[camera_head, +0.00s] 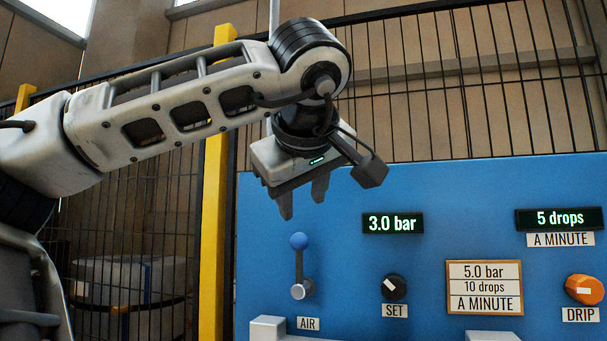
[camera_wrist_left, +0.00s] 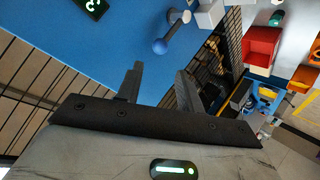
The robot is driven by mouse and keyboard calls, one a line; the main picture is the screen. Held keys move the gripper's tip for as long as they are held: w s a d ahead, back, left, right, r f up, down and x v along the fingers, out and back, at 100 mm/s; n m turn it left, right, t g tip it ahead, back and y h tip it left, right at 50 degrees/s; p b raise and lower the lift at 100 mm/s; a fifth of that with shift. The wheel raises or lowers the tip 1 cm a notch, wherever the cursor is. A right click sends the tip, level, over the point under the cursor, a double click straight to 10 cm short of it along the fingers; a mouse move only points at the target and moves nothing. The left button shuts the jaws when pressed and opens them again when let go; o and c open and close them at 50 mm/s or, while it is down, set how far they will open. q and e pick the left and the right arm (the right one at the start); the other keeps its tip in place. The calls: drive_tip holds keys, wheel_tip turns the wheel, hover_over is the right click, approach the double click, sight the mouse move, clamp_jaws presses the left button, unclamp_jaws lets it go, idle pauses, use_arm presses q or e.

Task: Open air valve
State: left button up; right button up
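The air valve is a lever with a blue ball knob (camera_head: 299,241) above a silver pivot (camera_head: 298,290), over the label AIR (camera_head: 308,324). The lever stands upright on the blue panel (camera_head: 340,200). In the left wrist view the blue knob (camera_wrist_left: 160,46) shows beyond the fingers. My left gripper (camera_head: 303,205) points down above the knob, apart from it. Its two fingers are spread with nothing between them, and they also show in the left wrist view (camera_wrist_left: 160,85). My right gripper is in neither view.
The panel bears a 3.0 bar display (camera_head: 392,223), a black SET knob (camera_head: 394,287), an orange DRIP knob (camera_head: 584,289), a 5 drops display (camera_head: 558,219) and a 5.0 bar, 10 drops sign (camera_head: 484,287). A yellow post (camera_head: 213,220) and black mesh fence stand left.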

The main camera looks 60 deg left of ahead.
use_arm(q)
drive_tip(key=v, duration=0.4)
drive_tip(key=shift+s+d+r, duration=0.1)
drive_tip(key=shift+d+r, duration=0.05)
drive_tip(key=shift+d, duration=0.05)
idle(0.5)
